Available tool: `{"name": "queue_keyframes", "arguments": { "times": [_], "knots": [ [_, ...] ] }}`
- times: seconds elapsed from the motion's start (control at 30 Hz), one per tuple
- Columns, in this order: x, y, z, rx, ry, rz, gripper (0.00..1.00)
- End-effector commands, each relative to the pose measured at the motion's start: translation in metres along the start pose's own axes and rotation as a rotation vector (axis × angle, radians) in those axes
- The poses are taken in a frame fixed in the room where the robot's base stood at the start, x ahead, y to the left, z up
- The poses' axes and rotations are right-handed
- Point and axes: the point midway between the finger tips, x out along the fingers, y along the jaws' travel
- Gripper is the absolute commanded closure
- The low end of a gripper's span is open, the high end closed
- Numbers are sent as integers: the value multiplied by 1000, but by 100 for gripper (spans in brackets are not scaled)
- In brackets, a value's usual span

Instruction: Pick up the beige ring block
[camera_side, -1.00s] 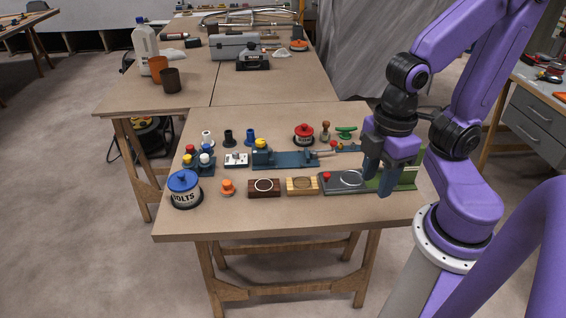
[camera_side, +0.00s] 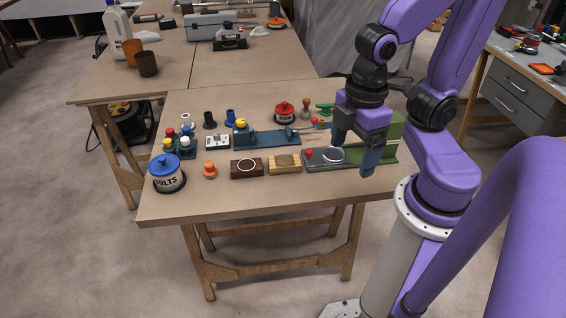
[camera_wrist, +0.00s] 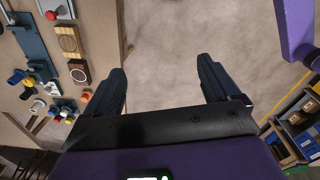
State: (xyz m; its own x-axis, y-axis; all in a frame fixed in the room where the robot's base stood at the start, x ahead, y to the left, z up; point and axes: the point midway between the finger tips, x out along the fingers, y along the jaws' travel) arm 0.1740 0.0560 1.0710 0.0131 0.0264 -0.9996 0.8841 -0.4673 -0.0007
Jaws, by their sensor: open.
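The beige ring block (camera_side: 285,164) is a light wooden block with a ring on its top. It lies near the front edge of the table, between a dark brown ring block (camera_side: 247,168) and a grey plate with a red knob (camera_side: 325,158). My gripper (camera_side: 352,158) is open and empty, to the right of the beige block and above the grey plate's right part. In the wrist view the beige ring block (camera_wrist: 68,42) is at upper left, outside the jaws. The space between the fingertips (camera_wrist: 162,68) shows only floor.
A blue-lidded bolts can (camera_side: 166,173) and an orange knob (camera_side: 210,170) stand to the left along the front. A blue fixture (camera_side: 268,138) and a red-lidded can (camera_side: 285,112) are behind the block. The table strip in front of the block (camera_side: 270,198) is clear.

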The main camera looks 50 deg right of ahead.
Motion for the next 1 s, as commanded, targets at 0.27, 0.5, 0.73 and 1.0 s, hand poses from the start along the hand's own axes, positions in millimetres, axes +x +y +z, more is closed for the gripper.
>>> {"name": "queue_keyframes", "arguments": {
  "times": [0.27,0.5,0.73,1.0],
  "knots": [
    [12,59,-36,82,-12,5,11],
    [30,126,-52,151,-20,7,11],
    [51,195,-48,218,-26,6,11],
    [75,258,-24,283,-29,4,11]
  ]
}}
